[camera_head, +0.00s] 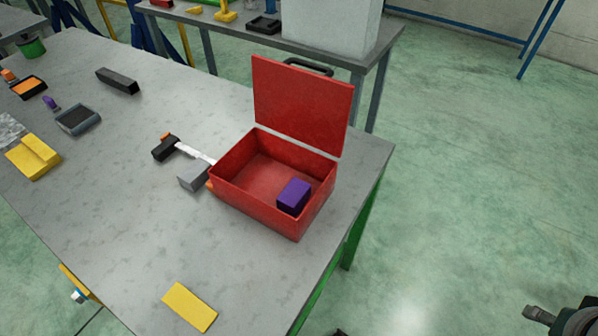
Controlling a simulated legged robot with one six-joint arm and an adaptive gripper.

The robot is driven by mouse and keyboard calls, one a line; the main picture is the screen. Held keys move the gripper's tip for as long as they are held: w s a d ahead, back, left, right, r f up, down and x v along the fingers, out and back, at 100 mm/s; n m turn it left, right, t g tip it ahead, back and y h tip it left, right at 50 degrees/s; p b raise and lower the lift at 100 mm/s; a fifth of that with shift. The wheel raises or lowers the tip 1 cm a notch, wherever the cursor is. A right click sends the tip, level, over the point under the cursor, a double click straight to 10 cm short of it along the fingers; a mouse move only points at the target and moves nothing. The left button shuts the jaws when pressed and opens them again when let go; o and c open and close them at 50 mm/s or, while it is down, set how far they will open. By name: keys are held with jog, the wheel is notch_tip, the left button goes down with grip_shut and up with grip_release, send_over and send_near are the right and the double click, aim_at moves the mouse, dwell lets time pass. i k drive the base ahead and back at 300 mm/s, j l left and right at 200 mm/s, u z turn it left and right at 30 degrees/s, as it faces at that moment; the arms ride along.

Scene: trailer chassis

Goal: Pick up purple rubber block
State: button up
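The purple rubber block (294,196) lies inside an open red metal box (262,209), in its front right corner near the walls. The block's top and sides show; its base is partly hidden by the box's front wall. The box stands near the right edge of the grey table, with its red lid (302,105) raised at the back.
A hammer-like tool (193,174) lies close to the box's left side. A yellow block (188,306) lies near the table's front edge. Several other items lie at the left, including a black bar (118,80). A second table (376,62) stands behind. Dark machinery (565,318) shows at bottom right.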

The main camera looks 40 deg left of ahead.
aim_at(293, 197)
jog(key=i+u, duration=0.15)
jog(key=i, duration=0.55)
jog(key=i+l+u, duration=0.1)
jog(key=i, duration=1.5)
jog(key=i+l+u, duration=0.15)
jog(key=u, duration=0.2)
jog(key=k+u, duration=0.25)
jog(key=u, duration=0.2)
jog(key=k+j+u, duration=0.1)
jog(key=k+u, duration=0.15)
jog(key=u, duration=0.2)
jog(key=k+j+u, duration=0.15)
jog(key=u, duration=0.3)
jog(key=j+u, duration=0.8)
jog(key=j, duration=0.1)
